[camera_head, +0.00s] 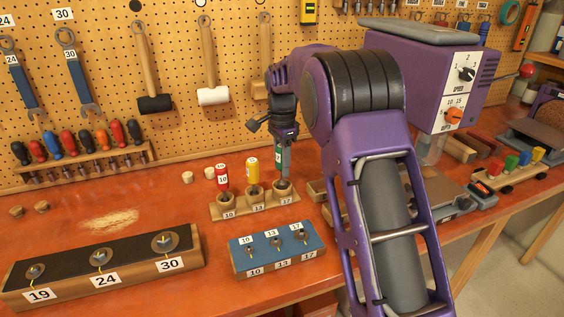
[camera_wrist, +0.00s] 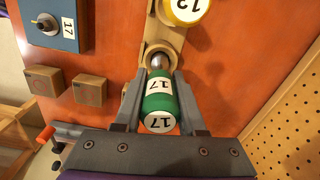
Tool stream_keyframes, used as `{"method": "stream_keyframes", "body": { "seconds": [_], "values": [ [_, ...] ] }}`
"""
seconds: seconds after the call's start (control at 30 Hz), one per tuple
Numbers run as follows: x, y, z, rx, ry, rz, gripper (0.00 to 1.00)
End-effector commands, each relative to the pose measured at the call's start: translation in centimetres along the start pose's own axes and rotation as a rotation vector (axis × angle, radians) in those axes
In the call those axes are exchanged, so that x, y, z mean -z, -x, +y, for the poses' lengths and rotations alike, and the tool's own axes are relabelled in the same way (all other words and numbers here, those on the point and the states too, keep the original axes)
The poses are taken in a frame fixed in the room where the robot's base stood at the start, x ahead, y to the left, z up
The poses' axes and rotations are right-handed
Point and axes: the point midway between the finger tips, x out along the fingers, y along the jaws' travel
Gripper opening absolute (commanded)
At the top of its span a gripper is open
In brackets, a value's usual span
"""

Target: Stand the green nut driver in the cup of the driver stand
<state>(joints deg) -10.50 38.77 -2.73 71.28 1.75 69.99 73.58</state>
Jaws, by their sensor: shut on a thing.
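The green nut driver (camera_wrist: 160,103), labelled 17, is upright between the fingers of my gripper (camera_wrist: 161,84), which is shut on its handle. In the head view, a strip of the green handle (camera_head: 279,160) shows at my gripper (camera_head: 285,152), over the right end of the wooden driver stand (camera_head: 240,210). The cup marked 17 (camera_head: 284,188) is directly below it. In the wrist view, the metal shank (camera_wrist: 158,62) is at that cup's mouth (camera_wrist: 152,48); I cannot tell how deep its tip is.
A red driver (camera_head: 222,176) and a yellow driver (camera_head: 252,170) stand in the cups marked 10 and 13. A blue block (camera_head: 240,262) with labelled nuts is in front. Two wooden blocks (camera_wrist: 90,90) lie near the stand. The pegboard (camera_wrist: 280,130) is behind.

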Motion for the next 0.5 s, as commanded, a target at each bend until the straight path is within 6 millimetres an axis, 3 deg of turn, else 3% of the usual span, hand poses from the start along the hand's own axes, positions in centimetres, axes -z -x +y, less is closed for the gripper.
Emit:
{"method": "stream_keyframes", "body": {
  "seconds": [0.5],
  "values": [
    [-0.01,-0.51,-0.01,0.000,0.000,0.000,0.00]
  ]
}}
